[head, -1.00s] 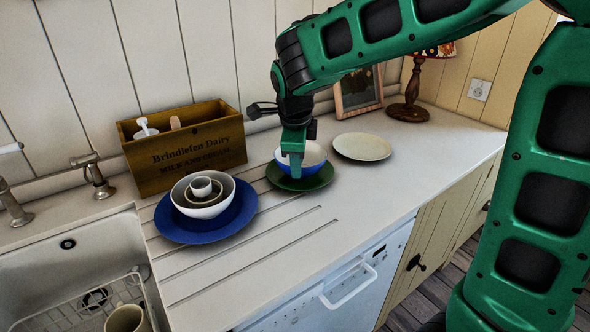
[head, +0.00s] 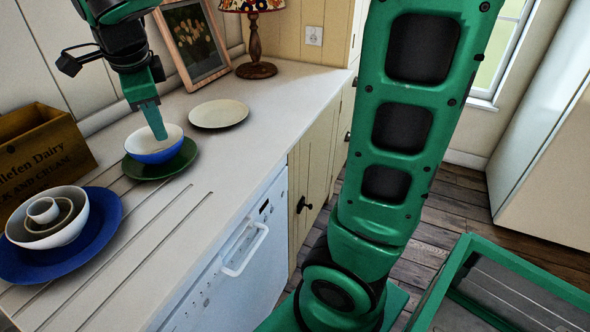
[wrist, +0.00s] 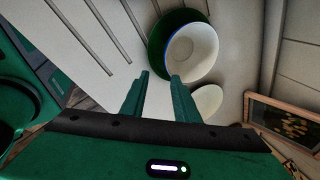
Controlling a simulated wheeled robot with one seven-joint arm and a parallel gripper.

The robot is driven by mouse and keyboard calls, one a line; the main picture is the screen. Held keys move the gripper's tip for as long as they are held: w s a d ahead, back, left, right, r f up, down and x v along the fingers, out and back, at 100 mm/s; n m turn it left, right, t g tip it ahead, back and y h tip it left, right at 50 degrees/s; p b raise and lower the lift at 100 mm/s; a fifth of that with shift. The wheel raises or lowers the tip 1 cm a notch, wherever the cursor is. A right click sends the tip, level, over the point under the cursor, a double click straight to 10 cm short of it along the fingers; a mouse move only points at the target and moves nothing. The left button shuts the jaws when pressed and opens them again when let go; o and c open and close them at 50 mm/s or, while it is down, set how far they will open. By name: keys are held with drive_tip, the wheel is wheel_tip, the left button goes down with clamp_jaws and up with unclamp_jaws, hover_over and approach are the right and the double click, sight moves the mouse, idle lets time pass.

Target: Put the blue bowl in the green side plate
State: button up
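The blue bowl (head: 154,146), white inside and blue outside, sits upright on the green side plate (head: 180,163) on the counter. In the wrist view the bowl (wrist: 195,52) lies beyond the fingertips, a little right of them, with the plate's dark green rim (wrist: 158,42) around its left side. My gripper (head: 160,136) is above the bowl in the head view, its fingers overlapping the bowl's inside. In the wrist view my gripper (wrist: 160,77) has its two fingers apart with nothing between them. Whether a fingertip touches the rim I cannot tell.
A blue plate (head: 105,232) with a white bowl (head: 72,228) and smaller nested pieces stands at left, near a wooden crate (head: 45,155). A cream plate (head: 219,113), picture frame (head: 192,45) and lamp (head: 255,45) stand beyond. The right counter is clear.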

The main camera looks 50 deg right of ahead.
drive_tip(key=s+d+f+n+g, duration=0.1)
drive_tip(key=s+d+f+n, duration=0.25)
drive_tip(key=s+d, duration=0.55)
drive_tip(key=s+d+f+n+g+y, duration=0.1)
drive_tip(key=s+d+f+n, duration=0.3)
drive_tip(key=s, duration=0.5)
drive_tip(key=s+d+f+n+g+y, duration=0.1)
drive_tip(key=s+d+f+n, duration=0.3)
drive_tip(key=s, duration=0.6)
drive_tip(key=d+n, duration=0.2)
drive_tip(key=n, duration=0.1)
drive_tip(key=shift+n+g, duration=0.3)
drive_tip(key=shift+n, duration=0.05)
drive_tip(key=shift+w, duration=0.1)
drive_tip(key=shift+w+f, duration=0.3)
drive_tip(key=shift+w, duration=0.35)
